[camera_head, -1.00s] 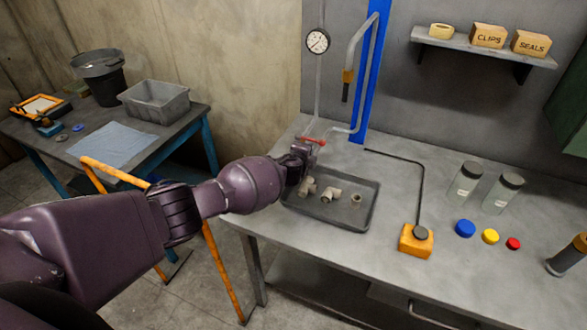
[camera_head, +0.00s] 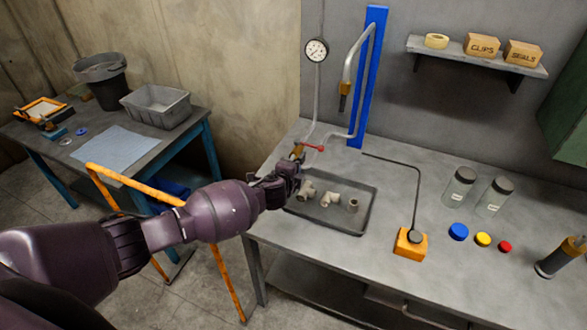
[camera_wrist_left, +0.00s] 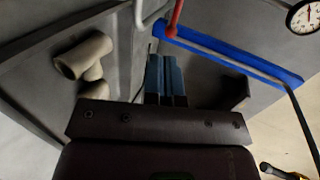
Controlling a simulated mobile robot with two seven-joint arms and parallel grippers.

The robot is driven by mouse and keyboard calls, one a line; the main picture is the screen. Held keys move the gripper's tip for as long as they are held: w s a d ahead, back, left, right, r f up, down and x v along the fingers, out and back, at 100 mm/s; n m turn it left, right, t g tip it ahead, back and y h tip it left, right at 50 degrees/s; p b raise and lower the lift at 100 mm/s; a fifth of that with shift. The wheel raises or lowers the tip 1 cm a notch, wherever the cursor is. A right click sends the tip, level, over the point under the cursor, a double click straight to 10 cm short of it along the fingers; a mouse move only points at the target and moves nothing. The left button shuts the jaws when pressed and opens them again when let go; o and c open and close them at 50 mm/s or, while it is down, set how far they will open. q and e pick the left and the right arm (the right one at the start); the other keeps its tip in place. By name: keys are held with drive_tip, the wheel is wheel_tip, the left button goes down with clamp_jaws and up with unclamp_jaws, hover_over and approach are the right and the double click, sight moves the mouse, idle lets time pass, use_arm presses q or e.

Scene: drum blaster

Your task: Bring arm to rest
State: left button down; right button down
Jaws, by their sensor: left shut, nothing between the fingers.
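My left arm reaches in from the left in the head view. Its gripper (camera_head: 296,158) is at the back left corner of the workbench (camera_head: 400,185), beside a red valve handle (camera_head: 313,147) on a grey pipe. In the left wrist view the gripper's blue fingers (camera_wrist_left: 166,75) are together with nothing between them. The red handle (camera_wrist_left: 175,18) shows just beyond the fingertips, apart from them as far as I can tell. My right gripper is in neither view.
A dark tray (camera_head: 362,215) with several pipe fittings lies just right of the gripper. A blue post (camera_head: 370,75), a gauge (camera_head: 316,50) and an orange block (camera_head: 409,243) with a bent rod are nearby.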

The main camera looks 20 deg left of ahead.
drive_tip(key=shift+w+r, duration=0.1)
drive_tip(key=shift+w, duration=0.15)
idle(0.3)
